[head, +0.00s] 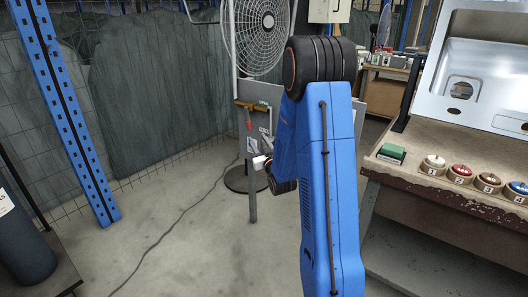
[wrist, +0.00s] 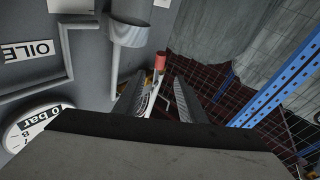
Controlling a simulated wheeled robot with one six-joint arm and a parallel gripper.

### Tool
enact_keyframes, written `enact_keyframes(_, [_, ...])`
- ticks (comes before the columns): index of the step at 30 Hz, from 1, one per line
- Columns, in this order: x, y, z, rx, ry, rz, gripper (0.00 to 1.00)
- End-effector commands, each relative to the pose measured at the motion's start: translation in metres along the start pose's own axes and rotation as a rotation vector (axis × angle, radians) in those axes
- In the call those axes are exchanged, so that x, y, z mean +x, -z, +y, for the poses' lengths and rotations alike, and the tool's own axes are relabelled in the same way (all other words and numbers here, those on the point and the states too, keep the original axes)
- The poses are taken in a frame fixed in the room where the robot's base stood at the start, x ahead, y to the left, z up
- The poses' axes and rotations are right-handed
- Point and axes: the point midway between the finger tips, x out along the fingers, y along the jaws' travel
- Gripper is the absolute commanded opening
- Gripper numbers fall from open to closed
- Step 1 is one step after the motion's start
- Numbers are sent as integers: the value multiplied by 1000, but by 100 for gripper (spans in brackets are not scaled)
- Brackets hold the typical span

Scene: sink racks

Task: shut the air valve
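The air valve appears to be the part with a red end (wrist: 160,62) below a grey pipe fitting in the wrist view; a thin pale metal piece runs down from it. In the head view a small red handle (head: 249,122) hangs from brass-coloured pipework on a grey stand. My gripper (wrist: 157,92) is open, its two dark ridged fingers apart. The red end shows just beyond the fingertips, and the pale piece shows in the gap between them. I cannot tell whether either finger touches it. In the head view my arm partly hides the gripper and the stand.
A round gauge (wrist: 36,122) marked "0 bar" and a label (wrist: 30,51) are on the panel. A fan (head: 258,35) stands behind. A workbench (head: 440,190) with numbered knobs is at right; a blue post (head: 68,115) is at left.

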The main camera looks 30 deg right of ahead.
Motion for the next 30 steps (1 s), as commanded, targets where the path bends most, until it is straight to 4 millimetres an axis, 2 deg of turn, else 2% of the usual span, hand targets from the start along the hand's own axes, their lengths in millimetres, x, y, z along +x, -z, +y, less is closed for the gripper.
enact_keyframes(3, [-24, 0, 1, 0, -2, -1, 37])
enact_keyframes(10, [-58, 0, 0, 0, 0, -1, 37])
enact_keyframes(15, [-70, 0, 0, 0, 0, 1, 37])
enact_keyframes(24, [-72, 0, 0, 0, 0, 1, 37])
enact_keyframes(25, [-72, 0, 0, 0, 0, 1, 32])
enact_keyframes(29, [-68, 4, 0, 14, 19, 0, 1])
enact_keyframes(30, [-66, 7, 0, 25, 36, -2, 0])
